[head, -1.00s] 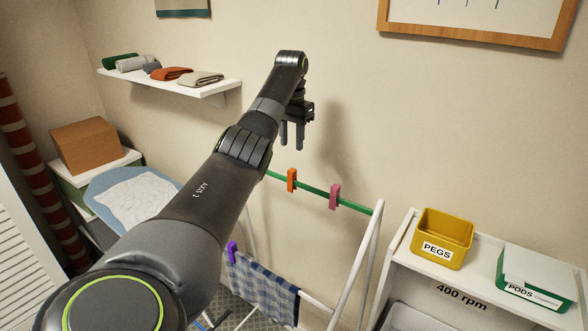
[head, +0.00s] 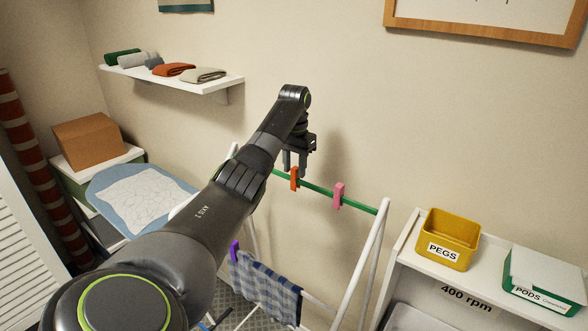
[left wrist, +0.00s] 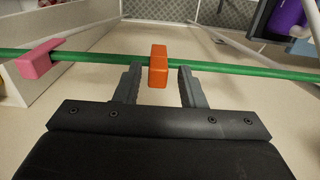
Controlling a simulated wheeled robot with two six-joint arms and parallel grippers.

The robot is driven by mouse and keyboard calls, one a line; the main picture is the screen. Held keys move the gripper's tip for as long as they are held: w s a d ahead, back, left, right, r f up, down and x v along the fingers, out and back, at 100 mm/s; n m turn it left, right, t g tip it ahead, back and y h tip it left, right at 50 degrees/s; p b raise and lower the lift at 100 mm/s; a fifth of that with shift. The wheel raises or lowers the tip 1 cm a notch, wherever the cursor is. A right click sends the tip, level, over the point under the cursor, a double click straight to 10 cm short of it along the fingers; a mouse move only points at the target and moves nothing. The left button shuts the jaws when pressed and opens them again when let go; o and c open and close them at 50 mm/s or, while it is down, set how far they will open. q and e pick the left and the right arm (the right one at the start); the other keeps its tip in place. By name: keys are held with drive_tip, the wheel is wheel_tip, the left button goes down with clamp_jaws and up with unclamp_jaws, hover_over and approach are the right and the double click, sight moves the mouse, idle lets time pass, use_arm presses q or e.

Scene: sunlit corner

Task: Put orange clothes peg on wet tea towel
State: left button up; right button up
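The orange clothes peg (head: 294,178) is clipped on the green rail (head: 318,189) of the drying rack. My left gripper (head: 295,168) is open above it in the head view. In the left wrist view, the orange peg (left wrist: 158,66) lies between my two open fingers (left wrist: 158,88), with a gap on each side. The blue checked tea towel (head: 266,284) hangs on a lower rail, with a purple peg (head: 234,250) at its left end. Part of the towel is hidden by my arm. My right gripper is not in view.
A pink peg (head: 339,195) is clipped on the green rail to the right of the orange one. A yellow PEGS box (head: 447,238) and a green PODS box (head: 540,283) stand on the white unit at right. A wall shelf (head: 190,83) holds folded cloths.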

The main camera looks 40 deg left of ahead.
sight(295, 168)
use_arm(q)
drive_tip(key=shift+w+d, duration=0.1)
drive_tip(key=shift+w, duration=0.05)
drive_tip(key=shift+c, duration=0.6)
drive_tip(key=c, duration=0.5)
wheel_tip(295, 168, up, 6)
drive_tip(key=shift+r, duration=0.2)
drive_tip(key=shift+c, duration=0.2)
drive_tip(key=shift+r, duration=0.25)
drive_tip(key=shift+s+d+r, duration=0.15)
drive_tip(key=shift+s, duration=0.05)
